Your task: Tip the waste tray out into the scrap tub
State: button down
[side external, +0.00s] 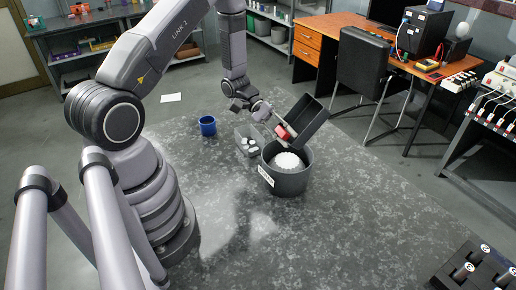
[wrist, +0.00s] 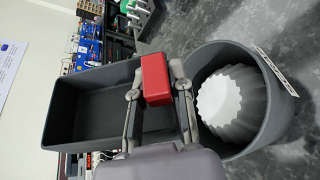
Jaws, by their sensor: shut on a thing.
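The waste tray (side external: 310,117) is a dark grey rectangular box with a red grip block (side external: 283,131). My gripper (side external: 276,125) is shut on the red block, which also shows between the fingers in the wrist view (wrist: 156,78). The tray is held steeply tilted above the tub's far rim. In the wrist view the visible inside of the tray (wrist: 85,118) looks empty; its near part is hidden by the gripper. The scrap tub (side external: 292,184) is a round grey tub with a white label, upright on the table. A white fluted piece (side external: 288,161) lies inside it.
A small grey bin (side external: 243,147) with several white round pieces stands left of the tub, close to it. A blue cup (side external: 208,126) stands farther left. A black fixture (side external: 478,271) is at the front right. The table's front middle is clear.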

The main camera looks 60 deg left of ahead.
jog(key=shift+s+r+n+g, duration=0.15)
jog(key=shift+r+n+g, duration=0.3)
jog(key=shift+n, duration=0.25)
notch_tip(320, 180, up, 2)
jog(key=shift+s+n+g+y, duration=0.1)
jog(key=shift+n+g+y, duration=0.2)
jog(key=shift+n+g, duration=0.45)
jog(key=r+n, duration=0.1)
jog(key=r+n+g, duration=0.2)
jog(key=shift+s+n, duration=0.25)
